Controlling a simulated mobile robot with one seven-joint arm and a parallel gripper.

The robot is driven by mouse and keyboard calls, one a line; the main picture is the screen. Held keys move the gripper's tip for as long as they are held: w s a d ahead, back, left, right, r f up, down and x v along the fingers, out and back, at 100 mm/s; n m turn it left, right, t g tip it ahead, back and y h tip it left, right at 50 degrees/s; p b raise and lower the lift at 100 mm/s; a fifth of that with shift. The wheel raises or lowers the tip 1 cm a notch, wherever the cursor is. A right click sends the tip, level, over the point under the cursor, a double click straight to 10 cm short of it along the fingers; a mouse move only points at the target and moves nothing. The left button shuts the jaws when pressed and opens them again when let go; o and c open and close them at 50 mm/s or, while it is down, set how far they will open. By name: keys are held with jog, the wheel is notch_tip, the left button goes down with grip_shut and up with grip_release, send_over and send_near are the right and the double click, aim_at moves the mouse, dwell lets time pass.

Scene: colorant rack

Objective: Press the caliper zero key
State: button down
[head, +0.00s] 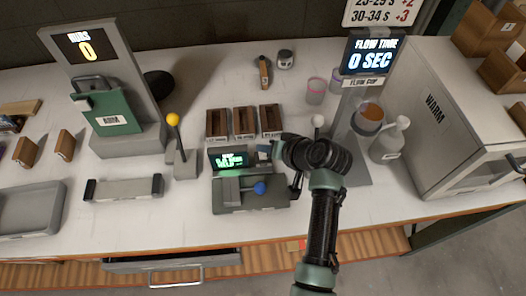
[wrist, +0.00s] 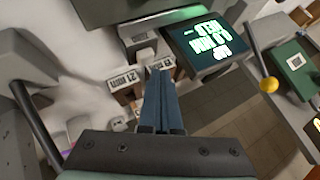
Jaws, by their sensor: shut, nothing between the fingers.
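A dark device with a lit green display (head: 228,160) stands at the middle of the bench, with a grey base and a blue-knobbed lever (head: 259,188) in front of it. The display also shows in the wrist view (wrist: 210,38). I cannot tell which part is the caliper or its zero key; no key is clearly readable. My gripper (head: 263,150) is shut and empty, just right of the display in the head view. Its blue fingers (wrist: 163,78) are together in the wrist view, pointing toward small labelled blocks, with the display beside the tips. Contact cannot be told.
Wooden bins (head: 244,121) stand behind the display. A yellow-knobbed lever (head: 173,120) and a green gauge (head: 105,108) are to the left. The flow-time stand (head: 358,95), a pitcher (head: 390,140) and a warming cabinet (head: 440,115) are to the right. White bench shows at front left.

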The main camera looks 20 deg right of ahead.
aim_at(265, 160)
jog(key=shift+r, duration=0.15)
notch_tip(265, 160, up, 5)
jog(key=p, duration=0.4)
jog(key=shift+p, duration=0.3)
dwell(0.4)
